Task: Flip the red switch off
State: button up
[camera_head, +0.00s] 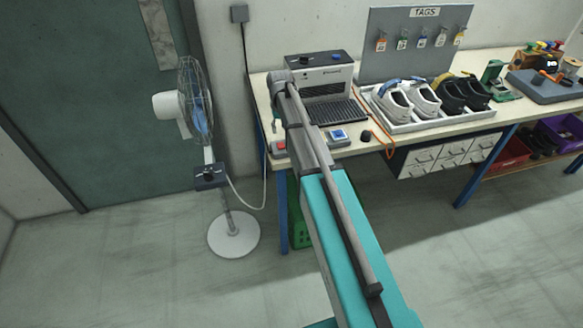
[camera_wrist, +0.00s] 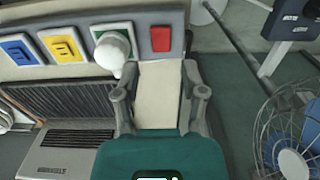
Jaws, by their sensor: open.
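The red switch (camera_wrist: 160,38) sits at the right end of a grey strip in the wrist view. In the head view the red switch (camera_head: 279,146) is at the front left corner of the workbench, left of my arm. My gripper (camera_wrist: 160,94) is open and empty, with its fingers spread over the pale bench top, short of the strip. The red switch is ahead of the gap and apart from the fingers. Which way the switch is set is too small to tell. In the head view the fingers are not clear against the bench.
Blue (camera_wrist: 18,50) and yellow (camera_wrist: 62,45) switches share the strip. A pale rounded part (camera_wrist: 112,50) covers much of a green plate (camera_wrist: 97,29) beside the red switch. A vented machine (camera_head: 322,75) stands behind. A fan (camera_head: 195,105) stands left of the workbench (camera_head: 262,95).

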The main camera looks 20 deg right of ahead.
jog(key=shift+r+p, duration=2.05)
jog(key=shift+r, duration=0.35)
jog(key=s+a, duration=0.2)
jog(key=s, duration=1.1)
jog(key=s+a, duration=0.2)
jog(key=s, duration=1.1)
jog(key=shift+r, duration=0.1)
jog(key=shift+d, duration=0.15)
